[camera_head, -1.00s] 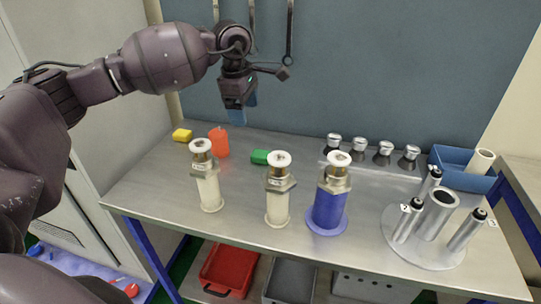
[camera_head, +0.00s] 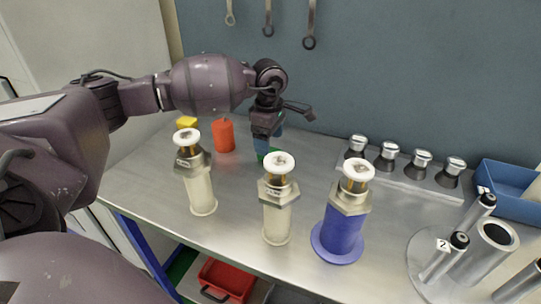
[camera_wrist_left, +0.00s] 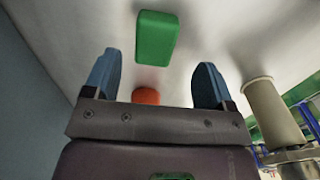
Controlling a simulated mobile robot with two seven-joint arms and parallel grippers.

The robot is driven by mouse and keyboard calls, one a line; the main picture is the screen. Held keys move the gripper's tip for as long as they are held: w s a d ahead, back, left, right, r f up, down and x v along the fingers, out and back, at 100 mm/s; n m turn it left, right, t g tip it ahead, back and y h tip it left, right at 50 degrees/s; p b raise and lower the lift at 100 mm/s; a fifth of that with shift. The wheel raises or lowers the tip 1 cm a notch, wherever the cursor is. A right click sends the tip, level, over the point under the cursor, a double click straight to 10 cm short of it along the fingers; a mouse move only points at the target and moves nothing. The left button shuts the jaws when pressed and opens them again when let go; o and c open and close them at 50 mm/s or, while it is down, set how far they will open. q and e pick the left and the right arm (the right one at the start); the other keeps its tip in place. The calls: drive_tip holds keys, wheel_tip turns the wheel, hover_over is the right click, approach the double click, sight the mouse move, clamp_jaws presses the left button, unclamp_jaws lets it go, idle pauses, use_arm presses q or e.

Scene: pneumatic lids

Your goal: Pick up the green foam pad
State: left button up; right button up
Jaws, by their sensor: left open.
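The green foam pad (camera_wrist_left: 156,38) lies flat on the metal table. In the left wrist view it shows whole, just beyond the fingertips and between their lines. In the head view the pad (camera_head: 263,157) is mostly hidden behind my left gripper (camera_head: 267,146). My left gripper, also in the left wrist view (camera_wrist_left: 156,72), points down above the pad with its two blue fingers apart and nothing between them. Whether the fingertips touch the pad or table cannot be told. My right gripper is not in view.
An orange-red cylinder (camera_head: 223,135) and a yellow block (camera_head: 187,122) stand left of the gripper. Two cream cylinders (camera_head: 202,192) (camera_head: 277,222) and a blue one (camera_head: 341,232) stand in front. Silver-capped parts (camera_head: 388,155) and a blue bin (camera_head: 508,190) are right.

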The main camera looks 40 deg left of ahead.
use_arm(q)
drive_tip(key=f, duration=0.5)
drive_tip(key=shift+w+a+f+b, duration=0.1)
drive_tip(key=shift+w+a+b, duration=0.05)
drive_tip(key=shift+w+b, duration=0.15)
drive_tip(key=c, duration=1)
wheel_tip(320, 180, up, 20)
drive_tip(key=shift+r+p, duration=0.1)
drive_tip(key=shift+p, duration=0.8)
drive_tip(key=shift+o, duration=1.3)
drive_tip(key=shift+c, duration=1)
drive_tip(key=shift+s, duration=0.15)
